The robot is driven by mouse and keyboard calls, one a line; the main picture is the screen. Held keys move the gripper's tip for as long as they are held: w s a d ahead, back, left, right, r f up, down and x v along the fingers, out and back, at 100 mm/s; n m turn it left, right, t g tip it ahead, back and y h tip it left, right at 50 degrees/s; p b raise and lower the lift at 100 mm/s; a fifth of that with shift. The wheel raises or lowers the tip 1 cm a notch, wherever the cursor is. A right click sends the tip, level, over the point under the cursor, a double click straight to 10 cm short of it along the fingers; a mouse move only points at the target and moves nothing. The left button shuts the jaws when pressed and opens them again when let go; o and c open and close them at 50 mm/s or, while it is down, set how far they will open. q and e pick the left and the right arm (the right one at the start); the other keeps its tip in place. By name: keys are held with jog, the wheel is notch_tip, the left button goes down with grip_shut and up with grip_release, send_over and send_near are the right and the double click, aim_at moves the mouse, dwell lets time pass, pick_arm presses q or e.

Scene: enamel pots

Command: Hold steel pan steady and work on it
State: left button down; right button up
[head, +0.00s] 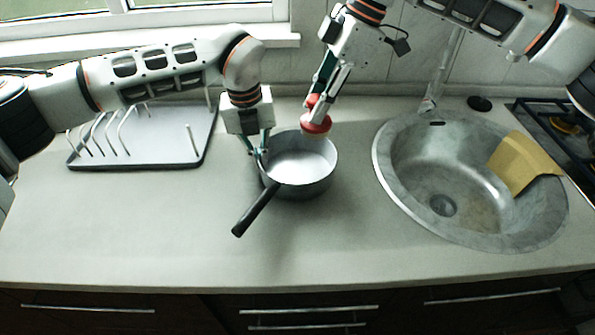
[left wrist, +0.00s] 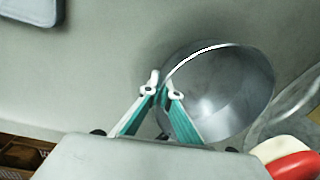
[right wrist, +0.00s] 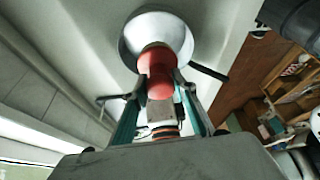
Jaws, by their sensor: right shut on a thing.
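The steel pan (head: 300,170) stands upright on the counter, its dark handle (head: 256,208) pointing toward the front left. My left gripper (head: 259,152) is at the pan's left rim, its fingers shut with the pan wall between them. The left wrist view shows the fingertips (left wrist: 162,88) on either side of the rim of the pan (left wrist: 225,95). My right gripper (head: 322,92) is shut on a red and white scrubber (head: 316,124) and holds it over the pan's back right rim. The right wrist view shows the scrubber (right wrist: 157,62) in front of the pan (right wrist: 157,25); contact is unclear.
A round steel sink (head: 400,190) lies to the right, with a yellow cloth (head: 522,163) over its right edge. A dish rack (head: 150,140) stands at the back left. A stove (head: 560,125) is at the far right. The counter's front is clear.

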jog(key=d, duration=1)
dwell(0.4)
pick_arm(q)
jog(key=c, duration=2.4)
grip_release()
jog(key=shift+o, duration=0.2)
jog(key=shift+r, duration=0.1)
pick_arm(e)
jog(key=shift+r, duration=0.1)
